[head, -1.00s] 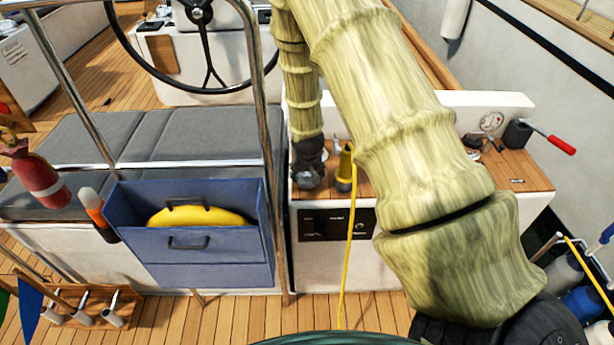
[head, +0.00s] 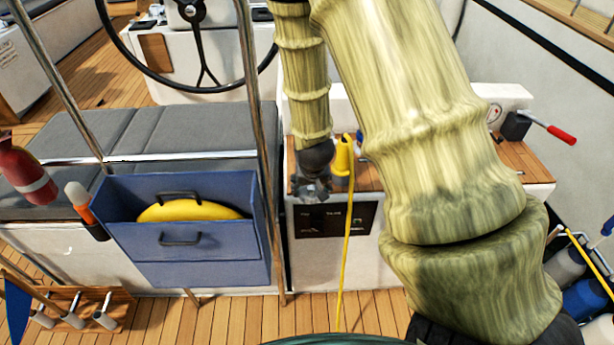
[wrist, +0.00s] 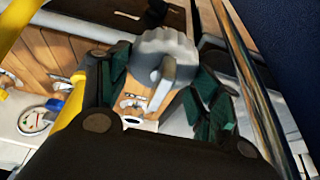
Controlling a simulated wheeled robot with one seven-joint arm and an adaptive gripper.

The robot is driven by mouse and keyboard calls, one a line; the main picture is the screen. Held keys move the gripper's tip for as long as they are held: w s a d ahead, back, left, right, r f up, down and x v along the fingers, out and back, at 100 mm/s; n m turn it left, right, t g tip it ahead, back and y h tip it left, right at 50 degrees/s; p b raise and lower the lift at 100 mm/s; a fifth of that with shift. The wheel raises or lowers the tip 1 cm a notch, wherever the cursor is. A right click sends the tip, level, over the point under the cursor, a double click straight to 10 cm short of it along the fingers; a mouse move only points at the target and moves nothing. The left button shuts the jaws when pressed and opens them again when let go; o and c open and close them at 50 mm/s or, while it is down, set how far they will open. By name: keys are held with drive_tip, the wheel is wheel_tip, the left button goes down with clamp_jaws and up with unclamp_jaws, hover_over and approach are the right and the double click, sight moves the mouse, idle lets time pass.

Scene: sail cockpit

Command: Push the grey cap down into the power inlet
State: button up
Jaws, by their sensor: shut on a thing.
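My gripper (head: 310,188) is beside the front edge of the white console, just left of a yellow plug (head: 343,160). In the wrist view its green-padded fingers (wrist: 160,78) stand either side of the grey cap (wrist: 163,48), a ribbed round piece with a lighter grey tab, and are shut on it. In the head view the cap is too small and dark to tell from the gripper. I cannot make out the power inlet in either view; the gripper and arm hide part of the console top.
A yellow cable (head: 345,265) hangs from the plug to the deck. A dark panel (head: 335,220) is on the console front. A steel rail post (head: 255,130) and a blue bin (head: 195,255) stand left of the gripper. A red-handled winch handle (head: 560,134) sticks out at right.

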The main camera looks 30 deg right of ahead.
sight(314, 198)
drive_tip(key=s, duration=0.1)
drive_tip(key=s+a, duration=0.1)
drive_tip(key=shift+s+r, duration=0.15)
drive_tip(key=shift+s, duration=0.2)
drive_tip(key=shift+s+a+r, duration=0.1)
drive_tip(key=shift+r, duration=0.05)
drive_tip(key=shift+s+r+p, duration=0.1)
drive_tip(key=shift+r+p, duration=1.25)
drive_tip(key=shift+r, duration=0.05)
drive_tip(key=shift+a+f, duration=0.1)
